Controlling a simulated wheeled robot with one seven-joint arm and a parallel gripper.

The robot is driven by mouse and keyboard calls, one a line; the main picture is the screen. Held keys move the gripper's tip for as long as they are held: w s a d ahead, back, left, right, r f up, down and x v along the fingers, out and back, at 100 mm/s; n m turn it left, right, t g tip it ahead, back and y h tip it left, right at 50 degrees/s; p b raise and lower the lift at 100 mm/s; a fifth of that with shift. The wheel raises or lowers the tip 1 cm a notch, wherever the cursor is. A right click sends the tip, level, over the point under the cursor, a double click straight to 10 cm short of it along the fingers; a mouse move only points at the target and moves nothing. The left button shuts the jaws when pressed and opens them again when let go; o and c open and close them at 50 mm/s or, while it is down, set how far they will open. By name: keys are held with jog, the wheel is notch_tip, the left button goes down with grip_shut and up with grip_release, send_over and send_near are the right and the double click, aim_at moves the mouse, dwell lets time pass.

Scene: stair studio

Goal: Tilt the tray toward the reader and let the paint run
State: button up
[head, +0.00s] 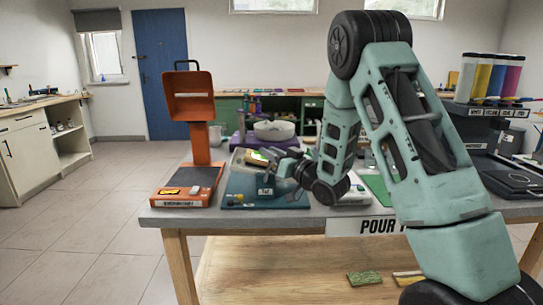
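My gripper (270,156) is over the teal stand near the middle of the bench, with its fingers pointing left. It is small and partly hidden by my wrist, so I cannot tell whether it is open or shut. A pale tray-like piece with a yellow-green patch (256,158) shows at the fingertips; I cannot tell whether it is held or only behind them. The teal stand (240,190) has a dark label block on it. An orange upright device (188,107), possibly the reader, stands to the left with a grey pad at its base. No running paint is visible.
The grey bench (290,221) has a cut-off "POUR" sign on its front. A white bowl (274,130) stands behind the stand. Colored cylinders (483,77) and a dark device (511,182) are at right. My arm hides much of the bench's right side. Left floor is clear.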

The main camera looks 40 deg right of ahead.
jog(key=o, duration=0.4)
jog(key=shift+c, duration=0.2)
jog(key=p+v, duration=0.6)
jog(key=v, duration=1.1)
jog(key=shift+s, duration=0.15)
jog(key=shift+d+f, duration=0.1)
jog(key=shift+f, duration=0.05)
